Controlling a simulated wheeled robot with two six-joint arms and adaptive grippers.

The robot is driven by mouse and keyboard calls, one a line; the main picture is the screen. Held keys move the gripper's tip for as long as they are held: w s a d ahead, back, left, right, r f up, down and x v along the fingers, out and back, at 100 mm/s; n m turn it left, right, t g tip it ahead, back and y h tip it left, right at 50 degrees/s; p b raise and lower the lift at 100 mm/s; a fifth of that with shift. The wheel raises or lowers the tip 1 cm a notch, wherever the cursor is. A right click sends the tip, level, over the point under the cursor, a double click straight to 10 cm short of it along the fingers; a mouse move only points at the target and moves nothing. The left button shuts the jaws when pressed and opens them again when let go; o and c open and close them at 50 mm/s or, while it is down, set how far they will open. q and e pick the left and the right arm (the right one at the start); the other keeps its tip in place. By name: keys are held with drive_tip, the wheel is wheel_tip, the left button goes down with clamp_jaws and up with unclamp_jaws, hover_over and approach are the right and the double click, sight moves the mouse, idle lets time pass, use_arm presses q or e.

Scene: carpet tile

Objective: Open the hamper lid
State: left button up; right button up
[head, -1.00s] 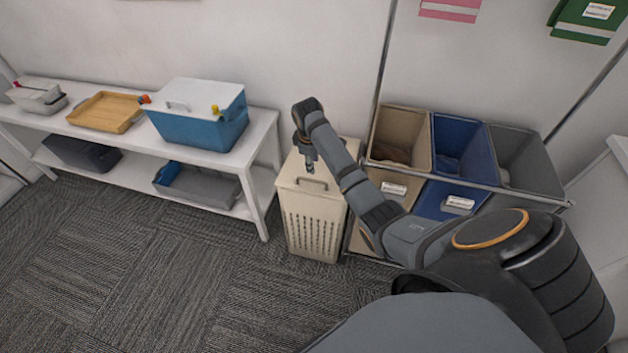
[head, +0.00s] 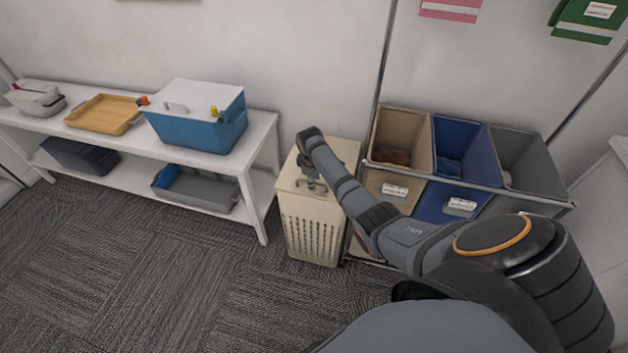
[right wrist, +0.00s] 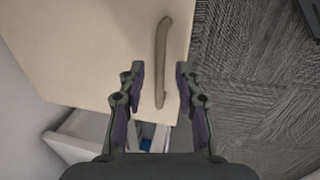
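The cream hamper (head: 312,228) with slotted sides stands on the carpet between the shelf and the sorting bins. Its lid (head: 341,152) lies shut on top. In the right wrist view, the lid (right wrist: 85,50) fills the upper left and its bar handle (right wrist: 161,65) runs up the middle. My right gripper (head: 314,187) is over the lid's front part, at the handle, mostly hiding it in the head view. In the right wrist view its two fingers (right wrist: 160,75) are apart, with the handle between them and gaps on both sides. My left gripper is not in view.
A white shelf (head: 262,130) on the left bears a blue cooler (head: 190,133), a wooden tray (head: 104,113) and other containers. Tan, blue (head: 465,150) and grey fabric bins stand close on the hamper's right. A wall is behind. Carpet in front is clear.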

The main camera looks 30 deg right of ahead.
clamp_jaws()
